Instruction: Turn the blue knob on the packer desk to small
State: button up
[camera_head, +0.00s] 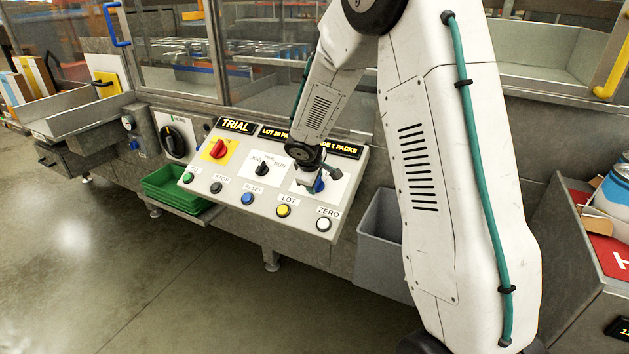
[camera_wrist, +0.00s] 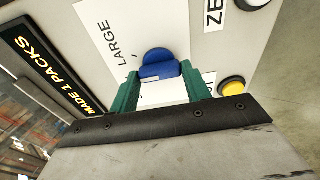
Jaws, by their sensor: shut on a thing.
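The blue knob (camera_wrist: 160,66) sits on a white plate on the sloped packer desk (camera_head: 215,203). The word LARGE shows beside it in the wrist view; no SMALL label is readable. My gripper (camera_wrist: 161,78) has its two green fingers on either side of the knob's raised bar and is shut on it. In the head view my gripper (camera_head: 311,178) reaches down onto the right part of the desk, and only a bit of the blue knob (camera_head: 319,186) shows past it.
Left on the desk are a red knob (camera_head: 218,149) and a black selector (camera_head: 262,169). A row of push buttons, including a yellow one (camera_head: 283,211) and a white one (camera_head: 323,224), lines the front edge. A grey bin (camera_head: 380,240) stands right of the desk.

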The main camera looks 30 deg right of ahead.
jog(key=n, duration=0.5)
jog(key=shift+g, duration=0.3)
jog(key=shift+c, duration=0.2)
jog(key=shift+o, duration=0.2)
jog(key=shift+n, duration=0.4)
jog(key=o, duration=1)
jog(key=shift+c, duration=0.2)
jog(key=v, duration=0.7)
jog(key=shift+s+r, duration=0.2)
jog(key=shift+r, duration=0.15)
